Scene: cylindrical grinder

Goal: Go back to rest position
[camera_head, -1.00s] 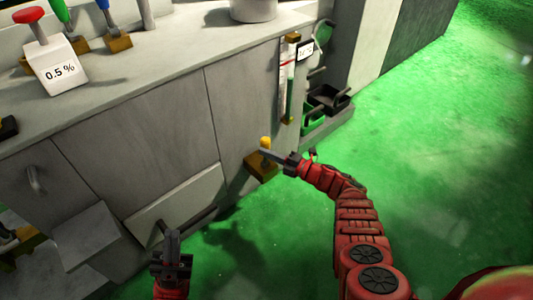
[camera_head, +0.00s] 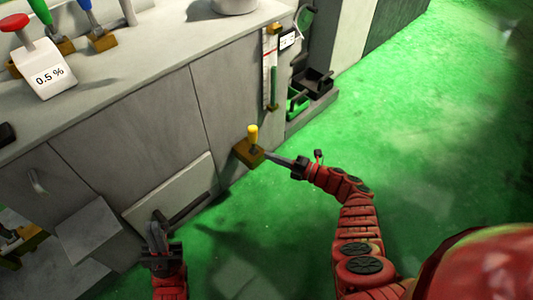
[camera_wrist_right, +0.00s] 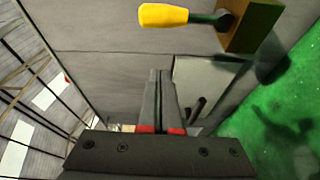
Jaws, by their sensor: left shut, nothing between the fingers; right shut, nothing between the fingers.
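My right gripper (camera_head: 282,160) is shut and empty in the head view, just right of a brass block with a yellow-handled lever (camera_head: 252,134) on the machine front. In the right wrist view my right gripper (camera_wrist_right: 159,75) is shut with its fingers together, and the yellow handle (camera_wrist_right: 163,15) is above its tips, apart from them. My left gripper (camera_head: 156,228) is shut and empty at the lower left of the head view, in front of the machine's lower panel.
The grey machine cabinet (camera_head: 150,115) fills the left side. A dark bar handle (camera_head: 188,207) sticks out of its light lower panel near my left gripper. The green floor (camera_head: 420,150) at right is open.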

